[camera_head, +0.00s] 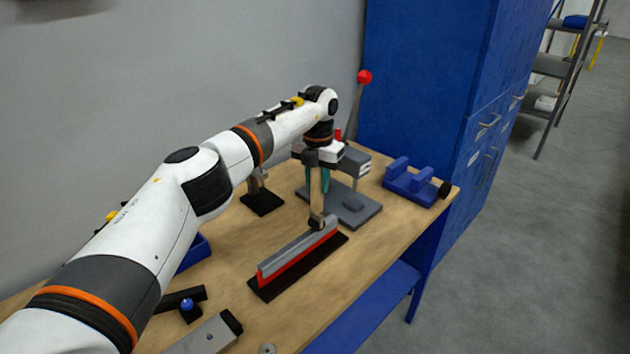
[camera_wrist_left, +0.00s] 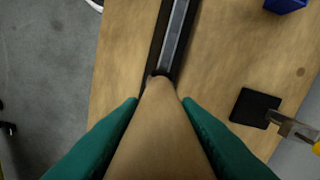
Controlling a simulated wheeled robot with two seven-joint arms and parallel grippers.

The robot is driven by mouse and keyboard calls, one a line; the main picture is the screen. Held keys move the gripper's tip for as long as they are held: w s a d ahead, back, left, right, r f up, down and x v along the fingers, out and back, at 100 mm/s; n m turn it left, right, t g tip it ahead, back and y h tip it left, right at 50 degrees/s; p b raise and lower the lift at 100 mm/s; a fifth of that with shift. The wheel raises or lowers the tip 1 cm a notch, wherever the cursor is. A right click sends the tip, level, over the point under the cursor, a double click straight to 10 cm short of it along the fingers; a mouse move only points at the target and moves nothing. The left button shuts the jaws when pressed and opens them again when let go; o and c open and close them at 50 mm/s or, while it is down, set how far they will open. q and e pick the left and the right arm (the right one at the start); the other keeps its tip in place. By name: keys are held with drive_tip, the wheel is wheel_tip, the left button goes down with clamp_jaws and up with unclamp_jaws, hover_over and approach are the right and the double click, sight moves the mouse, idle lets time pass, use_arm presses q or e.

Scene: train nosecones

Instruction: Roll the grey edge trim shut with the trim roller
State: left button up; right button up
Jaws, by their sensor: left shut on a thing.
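The grey edge trim (camera_head: 292,252) lies along a red strip on a black base on the wooden bench in the head view. It also shows in the left wrist view (camera_wrist_left: 177,35), running up from the centre. My left gripper (camera_head: 318,187) is shut on the tan handle of the trim roller (camera_head: 317,205); its teal fingers flank the handle in the left wrist view (camera_wrist_left: 160,130). The dark roller end (camera_head: 316,224) is at the far end of the trim and appears to touch it. The exact contact is hidden. My right gripper is in neither view.
A grey press with a red-knobbed lever (camera_head: 364,77) stands behind the gripper. A blue fixture (camera_head: 410,183) sits at the right bench edge. A black-based stand (camera_head: 262,202) is left of the roller. A grey block (camera_head: 205,338) lies in front. Bare wood lies between them.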

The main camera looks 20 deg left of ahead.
use_arm(q)
drive_tip(key=shift+w+d+p, duration=0.15)
drive_tip(key=shift+w+d, duration=0.1)
drive_tip(key=shift+w, duration=0.25)
drive_tip(key=shift+w+d+p, duration=0.15)
drive_tip(key=shift+w+d, duration=0.1)
drive_tip(key=shift+w, duration=0.25)
wheel_tip(320, 180, up, 5)
drive_tip(key=p, duration=0.4)
drive_tip(key=shift+w, duration=0.1)
drive_tip(key=shift+f, duration=0.1)
